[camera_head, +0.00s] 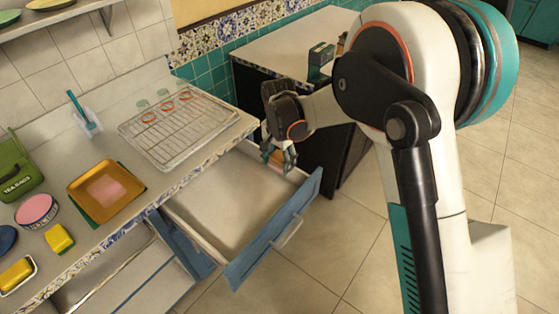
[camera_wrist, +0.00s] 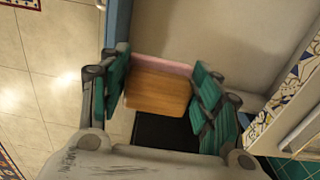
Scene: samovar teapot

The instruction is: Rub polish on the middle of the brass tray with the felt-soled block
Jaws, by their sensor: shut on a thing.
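The brass tray (camera_head: 76,188) is square and golden, and lies on a green mat on the counter at the left of the head view. A pale pink patch (camera_head: 106,191) covers its middle. My gripper (camera_head: 279,163) is over the open drawer, well to the right of the tray. It is shut on the felt-soled block, a wooden block (camera_wrist: 158,92) with a pink sole edge (camera_wrist: 160,64) showing between the green fingers in the wrist view. In the head view the block is small and mostly hidden by the fingers. The sole's underside is hidden.
The open drawer (camera_head: 272,256) juts out below my gripper and looks empty. A wire rack (camera_head: 165,135) with small glasses stands on the counter between gripper and tray. A pink-topped tin (camera_head: 36,209), a yellow sponge (camera_head: 59,238) and a green tea-bag box (camera_head: 15,172) stand near the tray.

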